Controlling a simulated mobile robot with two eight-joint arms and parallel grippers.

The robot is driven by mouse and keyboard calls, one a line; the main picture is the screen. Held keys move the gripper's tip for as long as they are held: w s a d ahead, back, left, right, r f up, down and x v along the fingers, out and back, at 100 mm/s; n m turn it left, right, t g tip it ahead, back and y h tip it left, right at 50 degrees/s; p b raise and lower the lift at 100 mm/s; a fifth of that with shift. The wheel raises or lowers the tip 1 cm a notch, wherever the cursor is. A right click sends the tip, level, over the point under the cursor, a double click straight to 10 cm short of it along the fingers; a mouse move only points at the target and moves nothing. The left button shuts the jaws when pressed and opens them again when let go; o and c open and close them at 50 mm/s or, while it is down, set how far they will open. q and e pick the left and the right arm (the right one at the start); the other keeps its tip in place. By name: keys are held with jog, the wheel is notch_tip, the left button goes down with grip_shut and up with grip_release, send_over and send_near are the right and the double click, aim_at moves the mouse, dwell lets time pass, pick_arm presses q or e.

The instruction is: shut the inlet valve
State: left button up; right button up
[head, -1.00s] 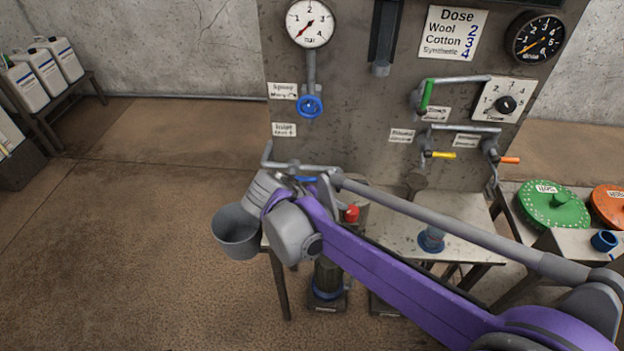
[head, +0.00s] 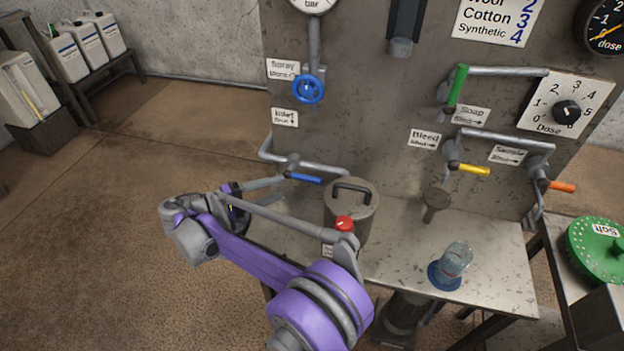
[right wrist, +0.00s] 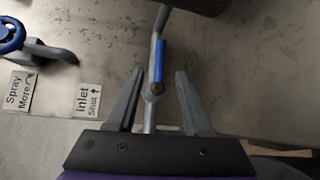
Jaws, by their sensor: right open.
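The inlet valve has a blue lever (head: 306,179) on a grey pipe low on the left of the panel. The lever lies roughly along the pipe. Its label (head: 285,117) is above it; in the right wrist view the label (right wrist: 89,99) reads "Inlet Shut" with an arrow. My right gripper (head: 282,190) is open, just left of the lever in the head view. In the right wrist view the blue lever (right wrist: 159,62) shows between and beyond the tips of the open gripper (right wrist: 159,75). I cannot tell whether they touch. My left gripper is not in view.
A blue spray wheel (head: 308,89) is above the inlet pipe. A lidded pot (head: 366,212) with a red knob stands close right of the lever, on the metal table (head: 400,272). Green, yellow and orange levers are farther right. Open floor lies left.

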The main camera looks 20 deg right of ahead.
aim_at(307, 180)
jog(key=b+x, duration=0.1)
jog(key=x, duration=0.9)
jog(key=shift+d+b, duration=0.15)
jog(key=shift+b, duration=0.15)
grip_shut()
dwell(1.0)
